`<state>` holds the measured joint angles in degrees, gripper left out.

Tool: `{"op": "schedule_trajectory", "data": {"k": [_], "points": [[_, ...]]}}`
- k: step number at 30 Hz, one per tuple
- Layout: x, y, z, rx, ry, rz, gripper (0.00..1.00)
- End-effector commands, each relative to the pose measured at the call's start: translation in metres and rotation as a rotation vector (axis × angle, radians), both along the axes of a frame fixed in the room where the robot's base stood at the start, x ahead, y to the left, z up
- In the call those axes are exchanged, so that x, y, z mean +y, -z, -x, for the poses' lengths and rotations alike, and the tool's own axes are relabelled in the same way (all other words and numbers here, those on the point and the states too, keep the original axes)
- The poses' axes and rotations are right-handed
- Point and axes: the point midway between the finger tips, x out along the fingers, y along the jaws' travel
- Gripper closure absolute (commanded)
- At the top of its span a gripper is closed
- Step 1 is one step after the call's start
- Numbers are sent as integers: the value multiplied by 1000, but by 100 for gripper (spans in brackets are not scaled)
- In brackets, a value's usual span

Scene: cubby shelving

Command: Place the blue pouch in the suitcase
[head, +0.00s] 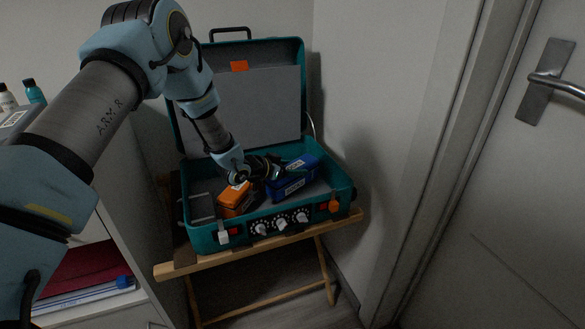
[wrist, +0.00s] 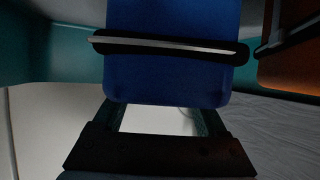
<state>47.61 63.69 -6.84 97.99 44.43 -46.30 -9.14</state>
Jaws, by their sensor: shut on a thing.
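The blue pouch (head: 294,179) is inside the open teal suitcase (head: 340,186), on the right side of its base. A pale label shows on its front. My gripper (head: 280,168) reaches down into the suitcase and is shut on the blue pouch. In the wrist view the blue pouch (wrist: 172,70) fills the top middle, with a dark band and a pale strip across it. My fingers (wrist: 163,118) are at its near end. Whether the pouch rests on the suitcase floor is hard to tell.
An orange pouch (head: 237,197) and a grey item (head: 202,207) lie to the left in the suitcase. The suitcase stands on a wooden folding stand (head: 262,245), its lid (head: 250,100) upright behind. Shelving (head: 90,250) is at left, a door (head: 500,200) at right.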

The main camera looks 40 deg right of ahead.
Motion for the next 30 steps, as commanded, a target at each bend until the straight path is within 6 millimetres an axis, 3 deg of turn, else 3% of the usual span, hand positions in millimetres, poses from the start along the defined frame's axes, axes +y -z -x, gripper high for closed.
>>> {"op": "schedule_trajectory", "data": {"k": [20,21,27,30], "points": [[0,12,0,0,0,2,100],[0,11,0,0,0,2,22],[0,11,0,0,0,1,0],[0,11,0,0,0,0,0]]}}
